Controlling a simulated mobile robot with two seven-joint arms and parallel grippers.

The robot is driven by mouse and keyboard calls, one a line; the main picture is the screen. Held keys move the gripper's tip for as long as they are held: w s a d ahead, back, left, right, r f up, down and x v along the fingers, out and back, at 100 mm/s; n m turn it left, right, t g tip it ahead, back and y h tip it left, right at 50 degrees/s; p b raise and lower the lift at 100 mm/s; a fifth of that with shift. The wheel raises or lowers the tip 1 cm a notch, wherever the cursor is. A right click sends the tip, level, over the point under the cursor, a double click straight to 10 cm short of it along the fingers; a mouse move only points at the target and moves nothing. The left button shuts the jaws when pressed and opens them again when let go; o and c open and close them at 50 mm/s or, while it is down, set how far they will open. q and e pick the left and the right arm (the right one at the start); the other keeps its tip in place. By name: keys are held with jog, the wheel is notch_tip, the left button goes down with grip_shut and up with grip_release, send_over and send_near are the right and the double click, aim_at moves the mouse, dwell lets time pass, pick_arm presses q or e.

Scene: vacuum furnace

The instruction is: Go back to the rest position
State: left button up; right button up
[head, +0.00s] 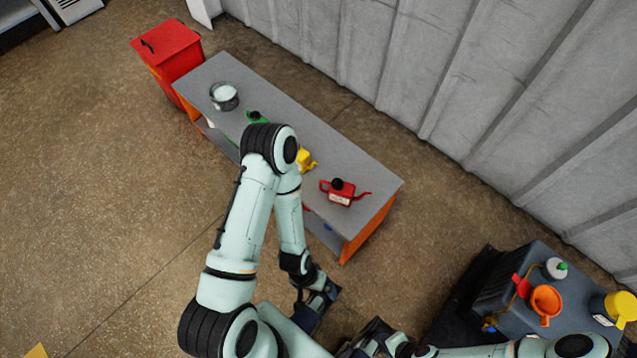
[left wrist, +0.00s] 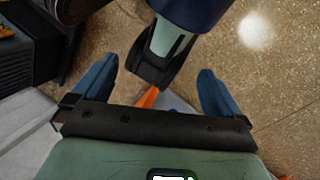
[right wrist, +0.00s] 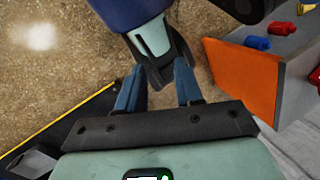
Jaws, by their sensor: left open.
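In the head view my left arm comes in from the lower left, bends at its elbow and reaches down to my left gripper (head: 330,292), low in the middle. In the left wrist view the blue fingers of my left gripper (left wrist: 155,82) are wide apart with nothing held. My right gripper (head: 362,336) is at the bottom edge, just right of the left one, on an arm from the lower right. In the right wrist view the fingers of my right gripper (right wrist: 157,85) are partly apart, and I see nothing held. Dark parts of my own body show beyond both grippers.
A grey bench (head: 372,183) with orange ends holds a red can (head: 341,192), a yellow can (head: 306,160), a green item (head: 256,116) and a metal pot (head: 224,97). A red bin (head: 168,45) adjoins it. A dark cart (head: 505,262) with an orange funnel (head: 546,298) stands lower right.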

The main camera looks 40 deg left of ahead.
pick_arm(q)
notch_tip(320, 180, up, 13)
jog(key=p, duration=1.4)
jog(key=shift+w+r+g, duration=0.2)
jog(key=shift+w+g, duration=0.1)
jog(key=shift+g, duration=0.1)
pick_arm(e)
notch_tip(320, 180, up, 13)
jog(key=shift+w+r+g, duration=0.2)
jog(key=shift+w+g, duration=0.1)
jog(key=shift+g, duration=0.1)
pick_arm(q)
jog(key=shift+s+d, duration=0.1)
pick_arm(e)
jog(key=shift+s+a, duration=0.1)
